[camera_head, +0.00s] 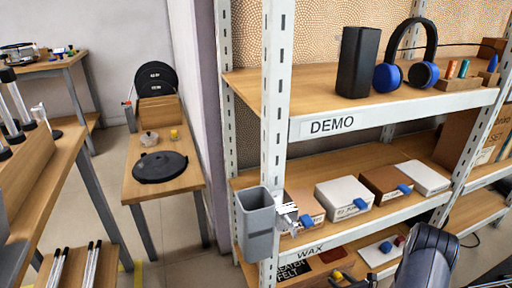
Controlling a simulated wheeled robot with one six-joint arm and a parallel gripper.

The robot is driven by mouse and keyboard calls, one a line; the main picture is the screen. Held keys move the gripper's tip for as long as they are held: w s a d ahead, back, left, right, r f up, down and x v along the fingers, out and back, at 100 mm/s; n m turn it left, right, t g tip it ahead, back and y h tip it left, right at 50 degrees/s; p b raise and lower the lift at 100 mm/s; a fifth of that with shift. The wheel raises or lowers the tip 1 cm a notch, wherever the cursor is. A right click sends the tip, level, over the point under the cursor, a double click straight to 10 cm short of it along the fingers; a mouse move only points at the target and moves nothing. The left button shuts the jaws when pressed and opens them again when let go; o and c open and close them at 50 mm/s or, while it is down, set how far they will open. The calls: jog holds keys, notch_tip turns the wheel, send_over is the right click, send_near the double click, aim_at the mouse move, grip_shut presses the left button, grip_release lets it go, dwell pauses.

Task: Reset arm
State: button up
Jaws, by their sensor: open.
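A dark grey, rounded part of my arm rises from the bottom edge at the right, in front of the lower shelves. My gripper's fingers cannot be made out in this view. The arm part stands in front of the lower shelf edge, and I cannot tell whether it touches anything. No held object shows.
The metal rack's top shelf (262,84) holds a black speaker (357,62) and blue headphones (421,75). Several boxes, including a white box (343,197), sit below. A grey bin (256,222) hangs on the front post. A wooden bench (190,180) stands left, with floor between.

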jog(key=n+h+p, duration=0.2)
jog(key=n+p, duration=0.1)
jog(key=shift+s+a+t+h, duration=0.1)
jog(key=shift+a+t+h, duration=0.1)
jog(key=shift+t+h, duration=0.15)
jog(key=shift+n, duration=0.3)
jog(key=shift+p+v, duration=0.7)
jog(key=shift+v, duration=2.2)
